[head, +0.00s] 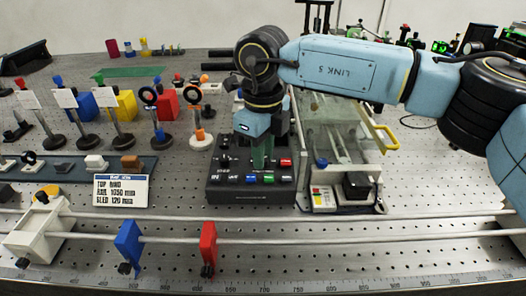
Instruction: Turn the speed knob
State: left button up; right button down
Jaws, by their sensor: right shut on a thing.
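A black control box (225,190) sits on the perforated bench at the middle of the head view. It has small white labels and green, blue and red buttons on its top. My right gripper (263,160) points straight down over the box, with its fingertips at the panel. It is shut on a small part there, which looks to be the speed knob. The knob itself is hidden by the fingers, so I cannot see its angle. My left gripper is not in view.
A clear-sided enclosure with a yellow handle (387,137) stands right of the box. Several posts with optics and coloured blocks (165,105) stand at left. A label card (121,190) is left of the box. A rail (330,238) with a red carrier (208,243) crosses the front.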

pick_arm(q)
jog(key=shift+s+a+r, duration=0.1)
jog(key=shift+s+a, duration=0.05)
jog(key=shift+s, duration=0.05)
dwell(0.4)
pick_arm(e)
jog(key=c, duration=1.3)
grip_release()
jog(key=shift+r, duration=0.3)
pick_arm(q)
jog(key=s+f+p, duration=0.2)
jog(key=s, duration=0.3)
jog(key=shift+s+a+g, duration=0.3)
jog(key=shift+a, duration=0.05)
pick_arm(e)
notch_tip(320, 180, up, 13)
jog(key=shift+f, duration=0.1)
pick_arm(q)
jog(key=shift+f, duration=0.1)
